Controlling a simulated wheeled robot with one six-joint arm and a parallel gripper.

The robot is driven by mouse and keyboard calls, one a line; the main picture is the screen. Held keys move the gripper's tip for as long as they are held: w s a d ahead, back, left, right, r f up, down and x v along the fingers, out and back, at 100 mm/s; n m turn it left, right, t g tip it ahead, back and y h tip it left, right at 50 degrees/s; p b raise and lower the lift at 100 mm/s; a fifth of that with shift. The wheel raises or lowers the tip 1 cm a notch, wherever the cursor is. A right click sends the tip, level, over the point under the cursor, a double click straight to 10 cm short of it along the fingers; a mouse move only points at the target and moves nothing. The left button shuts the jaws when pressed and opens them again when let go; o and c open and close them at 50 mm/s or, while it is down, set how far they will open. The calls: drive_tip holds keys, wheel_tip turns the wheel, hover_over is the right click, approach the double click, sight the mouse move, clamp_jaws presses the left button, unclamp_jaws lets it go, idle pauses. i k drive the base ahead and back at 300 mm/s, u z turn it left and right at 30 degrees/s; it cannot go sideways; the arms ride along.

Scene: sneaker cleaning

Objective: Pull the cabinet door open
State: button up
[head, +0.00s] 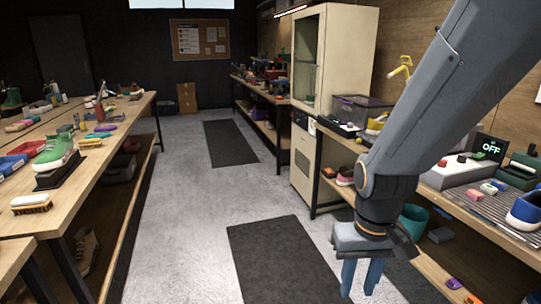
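The tall cream cabinet (347,50) stands right of centre in the head view, beside the right-hand workbench. Its front faces left toward the aisle. The upper glass door (305,62) looks closed, with a green item visible low behind the glass. My gripper (361,278) is at the bottom, right of centre, pointing down. Its two blue fingers are apart with nothing visible between them. It is nearer to me than the cabinet and clear of it.
The right workbench (470,227) holds a clear bin (362,107), an OFF display (491,147) and a blue shoe (526,210). A left bench (115,125) carries shoes and brushes. The grey aisle floor (195,215) with dark mats (275,255) is open between them.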

sight(320, 9)
drive_tip(key=u, duration=0.05)
drive_tip(key=i, duration=3.65)
drive_tip(key=z, duration=0.1)
